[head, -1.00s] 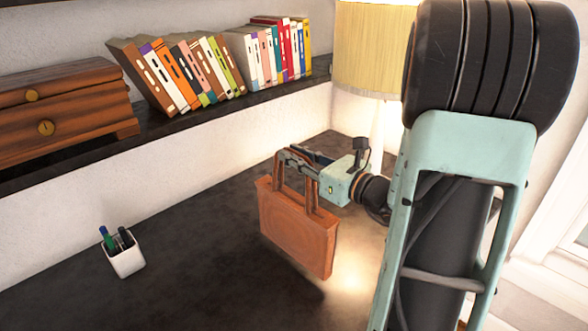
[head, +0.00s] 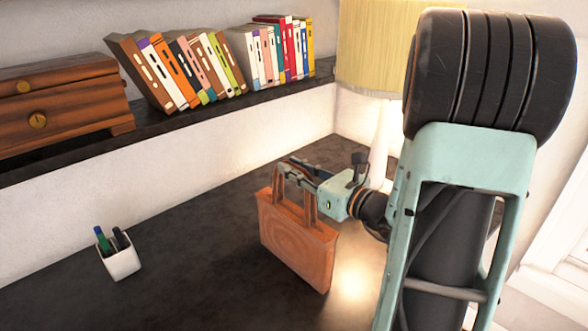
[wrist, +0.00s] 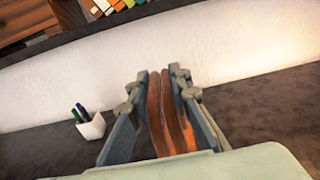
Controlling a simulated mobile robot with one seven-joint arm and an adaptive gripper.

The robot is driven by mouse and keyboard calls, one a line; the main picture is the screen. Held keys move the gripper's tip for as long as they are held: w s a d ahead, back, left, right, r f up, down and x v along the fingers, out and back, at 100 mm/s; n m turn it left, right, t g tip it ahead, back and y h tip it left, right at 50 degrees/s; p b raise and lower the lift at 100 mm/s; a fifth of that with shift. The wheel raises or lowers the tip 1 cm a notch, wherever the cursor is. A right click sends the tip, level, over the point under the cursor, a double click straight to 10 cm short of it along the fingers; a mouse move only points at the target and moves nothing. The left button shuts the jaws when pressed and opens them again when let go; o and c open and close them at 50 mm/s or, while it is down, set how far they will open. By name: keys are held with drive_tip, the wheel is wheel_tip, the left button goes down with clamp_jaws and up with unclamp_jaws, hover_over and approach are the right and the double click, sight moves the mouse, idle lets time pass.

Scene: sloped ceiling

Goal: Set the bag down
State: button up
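The bag (head: 298,243) is a brown-orange, flat rectangular bag with two upright handles. It hangs upright below my gripper (head: 296,174), at or just above the dark desk top (head: 190,255); I cannot tell whether its bottom touches. In the wrist view, my gripper (wrist: 165,100) has its two fingers on either side of the brown handles (wrist: 168,115), closed against them. The bag's body is mostly hidden in the wrist view.
A white cup with pens (head: 122,260) stands on the desk to the left. A lamp (head: 378,50) stands behind my arm. Books (head: 190,68) and a wooden drawer box (head: 60,100) sit on the shelf above. The desk between cup and bag is clear.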

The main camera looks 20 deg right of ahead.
drive_tip(key=o, duration=0.5)
drive_tip(key=shift+r, duration=0.2)
drive_tip(key=v, duration=1.2)
drive_tip(key=shift+b, duration=0.3)
